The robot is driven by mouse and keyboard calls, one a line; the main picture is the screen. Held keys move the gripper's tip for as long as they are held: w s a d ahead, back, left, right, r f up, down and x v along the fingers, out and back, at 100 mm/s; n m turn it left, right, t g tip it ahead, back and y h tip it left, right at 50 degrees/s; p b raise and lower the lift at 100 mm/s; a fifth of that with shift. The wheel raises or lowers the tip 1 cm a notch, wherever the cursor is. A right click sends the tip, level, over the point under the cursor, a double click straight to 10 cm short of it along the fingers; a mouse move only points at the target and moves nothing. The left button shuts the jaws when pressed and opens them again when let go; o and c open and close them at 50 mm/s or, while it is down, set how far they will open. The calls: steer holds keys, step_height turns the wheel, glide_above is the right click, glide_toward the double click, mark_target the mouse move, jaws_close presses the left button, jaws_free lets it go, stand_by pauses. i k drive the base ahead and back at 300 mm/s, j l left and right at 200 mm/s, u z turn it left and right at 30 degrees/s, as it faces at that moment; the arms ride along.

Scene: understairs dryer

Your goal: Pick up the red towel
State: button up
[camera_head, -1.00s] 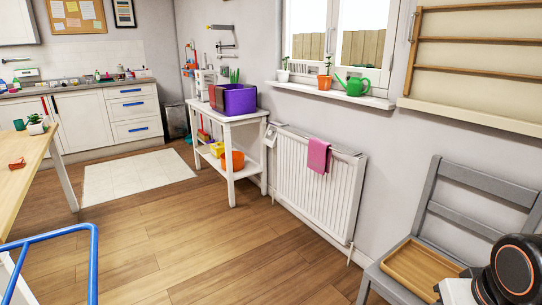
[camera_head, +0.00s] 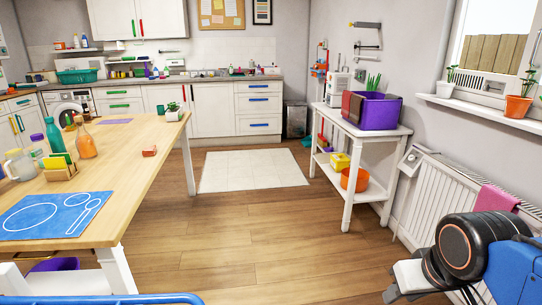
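A pink-magenta towel (camera_head: 497,199) hangs over the white radiator (camera_head: 432,205) at the right of the head view. Only its upper part shows; my arm hides the lower part. My arm shows at the lower right as black and blue links, but my gripper's fingertips are not in view.
A white side table (camera_head: 360,128) with a purple bin (camera_head: 372,111) stands left of the radiator. The wooden table, with a blue placemat (camera_head: 50,214) and bottles, fills the left. A blue rail (camera_head: 110,298) crosses the bottom left. Wooden floor (camera_head: 265,240) between the tables is clear.

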mark_target(347, 95)
steer(key=i+u, duration=0.2)
steer(key=i, duration=1.35)
